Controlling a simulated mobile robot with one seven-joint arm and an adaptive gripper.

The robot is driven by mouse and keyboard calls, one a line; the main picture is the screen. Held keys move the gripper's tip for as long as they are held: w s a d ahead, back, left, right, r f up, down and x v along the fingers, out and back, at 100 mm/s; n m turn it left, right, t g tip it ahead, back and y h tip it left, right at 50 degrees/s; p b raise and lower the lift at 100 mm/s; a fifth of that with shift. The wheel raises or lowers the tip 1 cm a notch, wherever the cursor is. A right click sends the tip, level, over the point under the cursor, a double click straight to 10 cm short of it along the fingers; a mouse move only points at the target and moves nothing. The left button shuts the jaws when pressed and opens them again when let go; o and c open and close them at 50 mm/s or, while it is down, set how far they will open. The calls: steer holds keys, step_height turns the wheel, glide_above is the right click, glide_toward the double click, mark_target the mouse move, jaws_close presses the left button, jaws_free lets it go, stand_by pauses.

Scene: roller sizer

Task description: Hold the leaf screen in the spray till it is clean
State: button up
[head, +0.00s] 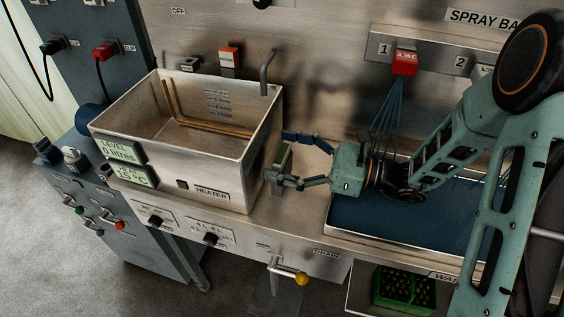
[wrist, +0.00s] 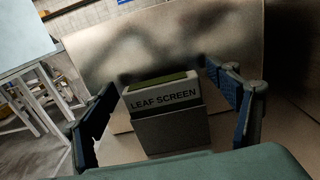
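The leaf screen (wrist: 163,97) is a pale block with a dark green top edge and the label LEAF SCREEN. It sits upright in a grey holder (wrist: 171,134) in the wrist view. In the head view the screen (head: 282,155) is small, beside the heater tank's right wall. My gripper (head: 279,157) is open around it, one finger on each side. In the wrist view my gripper (wrist: 163,84) shows gaps between both fingers and the screen. Spray (head: 388,105) falls in blue lines from the red-tagged nozzle (head: 405,63) at station 1, behind my wrist.
The metal heater tank (head: 262,135) stands left of my gripper; its display reads LEVEL 0 litres. The blue-floored spray basin (head: 352,217) lies to the right, partly under my arm. A yellow-knobbed drain lever (head: 300,278) and a green crate (head: 392,290) are at the front.

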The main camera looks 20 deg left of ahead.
steer(key=c, duration=1.2)
steer(key=shift+c, duration=0.2)
step_height(320, 180, up, 28)
steer(key=p, duration=0.3)
steer(key=shift+p, duration=0.3)
